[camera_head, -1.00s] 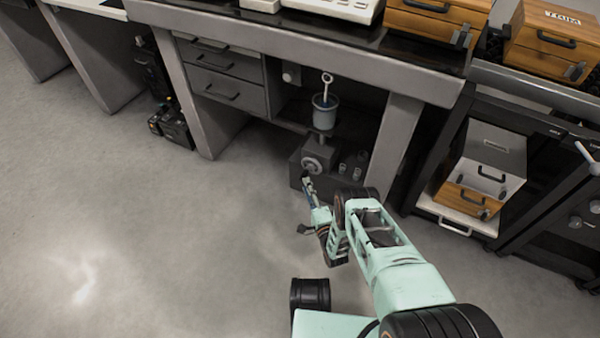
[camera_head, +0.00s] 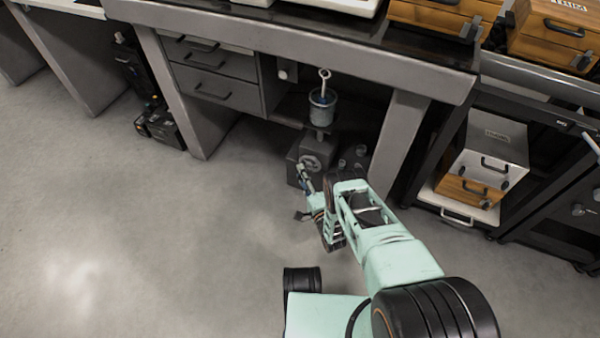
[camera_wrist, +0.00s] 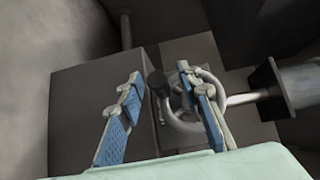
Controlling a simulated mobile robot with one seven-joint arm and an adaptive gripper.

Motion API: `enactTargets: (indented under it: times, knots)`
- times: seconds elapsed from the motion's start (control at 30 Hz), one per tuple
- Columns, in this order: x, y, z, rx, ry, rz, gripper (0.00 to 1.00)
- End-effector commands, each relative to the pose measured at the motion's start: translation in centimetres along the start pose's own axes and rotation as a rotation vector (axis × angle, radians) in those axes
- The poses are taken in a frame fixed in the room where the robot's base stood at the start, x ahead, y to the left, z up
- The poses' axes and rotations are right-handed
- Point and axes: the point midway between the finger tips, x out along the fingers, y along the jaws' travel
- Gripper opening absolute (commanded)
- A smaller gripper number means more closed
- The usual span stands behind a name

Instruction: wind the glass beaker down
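The glass beaker (camera_head: 322,108) is grey and see-through and stands upright on the raised support of a dark box-shaped lift (camera_head: 303,165) under the table. A pale rod with a ring top leans in it. A round handwheel (camera_head: 316,160) is on the lift's front. In the wrist view the handwheel (camera_wrist: 184,122) has a dark crank knob (camera_wrist: 157,83). My gripper (camera_head: 302,172) is at the wheel's lower left. In the wrist view my gripper (camera_wrist: 162,82) is open, its blue-padded fingers on either side of the knob. Whether they touch it is unclear.
The lift stands below a table with grey drawers (camera_head: 213,80) on the left and a grey leg (camera_head: 400,140) on the right. Small glass vessels (camera_head: 352,158) are beside the lift. A black cart with boxes (camera_head: 490,165) is at right.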

Motion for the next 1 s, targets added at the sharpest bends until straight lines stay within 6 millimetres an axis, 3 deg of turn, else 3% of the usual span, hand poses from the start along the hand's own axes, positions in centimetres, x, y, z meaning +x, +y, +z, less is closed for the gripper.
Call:
enactTargets:
  times: [0.3, 0.6, 1.0]
  knots:
    - [-0.04, 0.01, -0.03, 0.0, 0.0, 0.0, 0.33]
    - [-0.02, 0.0, -0.02, 0.0, 0.0, 0.0, 0.01]
    - [-0.07, -0.18, -0.11, -0.027, 0.0, 0.027, 0.0]
